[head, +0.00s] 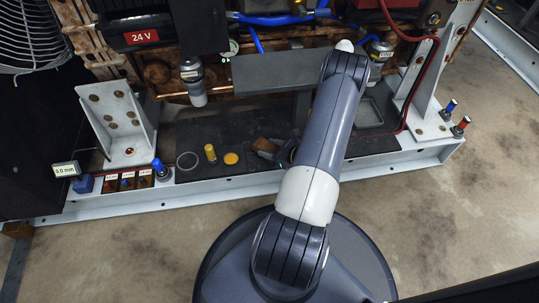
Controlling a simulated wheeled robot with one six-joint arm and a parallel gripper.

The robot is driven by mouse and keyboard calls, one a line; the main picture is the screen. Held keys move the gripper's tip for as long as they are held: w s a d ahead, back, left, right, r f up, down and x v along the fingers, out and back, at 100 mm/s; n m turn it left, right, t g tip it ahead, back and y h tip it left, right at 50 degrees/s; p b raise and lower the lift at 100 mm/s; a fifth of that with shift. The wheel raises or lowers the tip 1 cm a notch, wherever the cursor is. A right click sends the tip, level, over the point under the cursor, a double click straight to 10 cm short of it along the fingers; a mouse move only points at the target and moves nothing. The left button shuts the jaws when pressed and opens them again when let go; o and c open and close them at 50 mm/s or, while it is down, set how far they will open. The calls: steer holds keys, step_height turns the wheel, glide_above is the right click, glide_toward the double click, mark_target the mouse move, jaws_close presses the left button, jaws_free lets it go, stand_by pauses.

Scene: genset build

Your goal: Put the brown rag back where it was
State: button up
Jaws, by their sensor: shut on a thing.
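The brown rag (265,144) shows as a small brown patch at the front middle of the dark mat (215,133) on the white frame. My gripper (268,151) is at the rag, low over the mat, with its dark fingers shut on it. My arm comes in from the bottom and covers part of the mat to the right of the gripper. I cannot tell whether the rag touches the mat.
A yellow cylinder (210,153), an orange disc (231,159) and a clear ring (188,161) lie left of the gripper. A blue-topped part (159,168) stands farther left. A grey filter-like cylinder (193,82) hangs behind. A grey bar (272,72) crosses above the mat.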

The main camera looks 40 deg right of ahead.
steer(key=shift+f+b, duration=0.6)
steer(key=shift+f, duration=1)
steer(key=shift+f, duration=0.25)
steer(key=o, duration=1)
steer(key=shift+r, duration=0.1)
steer(key=shift+r, duration=0.3)
steer(key=p+v, duration=0.3)
steer(key=v, duration=0.9)
steer(key=shift+f+p, duration=0.2)
steer(key=shift+p, duration=0.2)
